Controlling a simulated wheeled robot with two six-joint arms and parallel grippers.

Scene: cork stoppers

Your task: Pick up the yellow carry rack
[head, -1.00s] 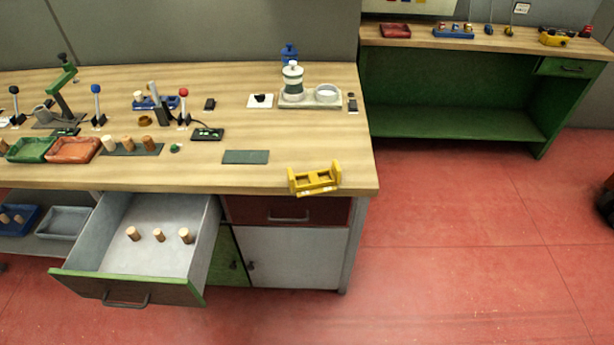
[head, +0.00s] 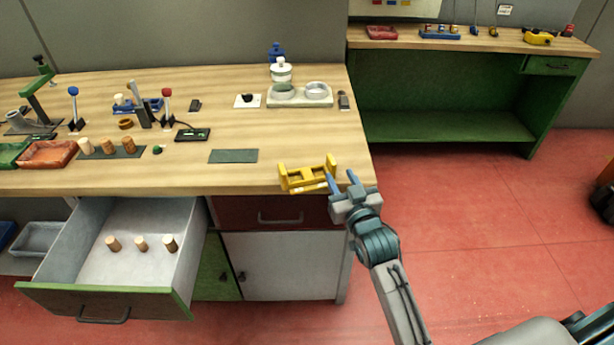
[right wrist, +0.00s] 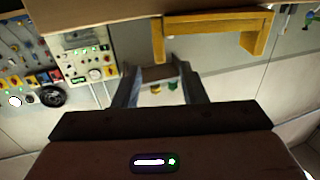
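The yellow carry rack (head: 306,183) sits on the wooden workbench close to its front right corner. It looks empty and has an upright at each end. My right gripper (head: 340,177) is at the bench's front edge, just right of the rack, with its two blue fingers apart and nothing between them. In the right wrist view the rack (right wrist: 205,24) shows at the top, beyond the open fingers (right wrist: 156,72) and not between them. In the head view one finger overlaps the rack's right end; I cannot tell if they touch. My left gripper is not in view.
The workbench (head: 225,185) has a dark green mat (head: 233,156) left of the rack. Below, an open drawer (head: 72,262) holds 3 corks. A second green bench (head: 440,100) is at the back right.

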